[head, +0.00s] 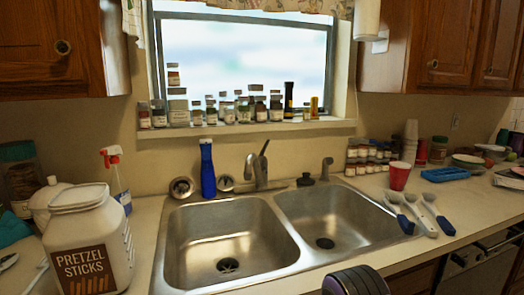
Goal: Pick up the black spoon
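Several utensils lie on the counter right of the sink. One has a grey head and a dark blue handle (405,224); another has a dark blue handle (445,225) and lies farther right. I cannot tell which of them, if any, is the black spoon. A spoon-like piece (8,262) at the far left edge looks pale and is cut off by the frame. A rounded dark part with a purple band at the bottom centre seems to be mine. No gripper fingers show.
A double steel sink (228,268) fills the middle. A pretzel jar (88,245), a spray bottle (119,180) and a blue bottle (207,168) stand left and behind. A red cup (399,176) and blue tray (445,174) are at right.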

